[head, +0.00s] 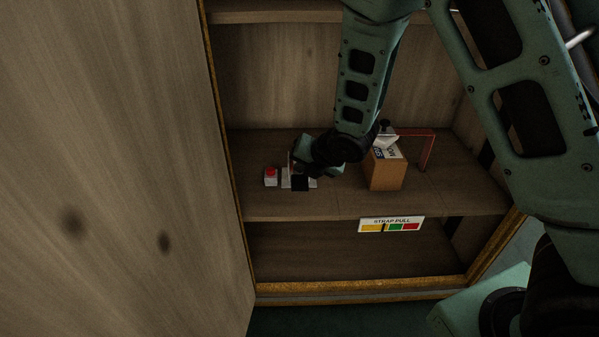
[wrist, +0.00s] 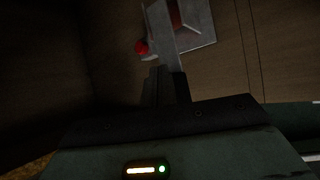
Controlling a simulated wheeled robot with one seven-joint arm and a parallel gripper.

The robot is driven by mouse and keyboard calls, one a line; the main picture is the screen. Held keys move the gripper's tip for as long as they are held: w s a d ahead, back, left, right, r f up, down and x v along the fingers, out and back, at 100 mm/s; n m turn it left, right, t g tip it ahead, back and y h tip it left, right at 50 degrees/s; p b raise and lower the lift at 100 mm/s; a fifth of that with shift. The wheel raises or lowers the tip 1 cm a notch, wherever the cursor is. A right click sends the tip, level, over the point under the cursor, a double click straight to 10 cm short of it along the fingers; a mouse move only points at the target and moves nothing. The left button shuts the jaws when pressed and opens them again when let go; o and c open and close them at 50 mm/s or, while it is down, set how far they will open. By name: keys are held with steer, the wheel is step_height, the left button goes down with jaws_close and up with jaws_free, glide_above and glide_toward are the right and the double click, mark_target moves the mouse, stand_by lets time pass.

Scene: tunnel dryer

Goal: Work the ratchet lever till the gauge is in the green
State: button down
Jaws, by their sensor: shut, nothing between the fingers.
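The strap pull gauge (head: 391,225) is on the shelf's front edge, with yellow, green and red bands from left to right. A dark mark stands near the yellow and green border, at the right end of the yellow. The ratchet (head: 298,183) sits on the shelf, partly hidden by my gripper (head: 300,170). In the wrist view my gripper (wrist: 167,74) is shut and empty. A grey bar (wrist: 161,38), apparently the lever, stands just beyond its fingertips over a grey plate (wrist: 202,32); I cannot tell whether they touch.
A small grey box with a red top (head: 270,176) stands left of the ratchet. A cardboard box (head: 386,172) with papers on it and a red bracket (head: 428,150) stand to the right. A wooden door panel (head: 110,150) and a shelf above bound the opening.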

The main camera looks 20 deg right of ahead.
mark_target(302, 175)
steer(key=shift+s+a+f+b, duration=0.1)
steer(key=shift+s+f+b, duration=0.05)
steer(key=shift+f+b, duration=0.5)
steer(key=shift+s+a+f+b, duration=0.15)
steer(key=shift+f+b, duration=0.25)
steer(key=shift+f, duration=0.35)
stand_by(0.9)
steer(key=shift+r+p, duration=1.55)
steer(key=shift+r, duration=0.35)
steer(key=shift+w+d+r, duration=0.1)
steer(key=shift+w+r, duration=0.05)
steer(key=shift+r, duration=0.2)
steer(key=shift+d+r, duration=0.1)
steer(key=r+p, duration=0.4)
steer(key=r, duration=0.1)
steer(key=shift+w, duration=0.25)
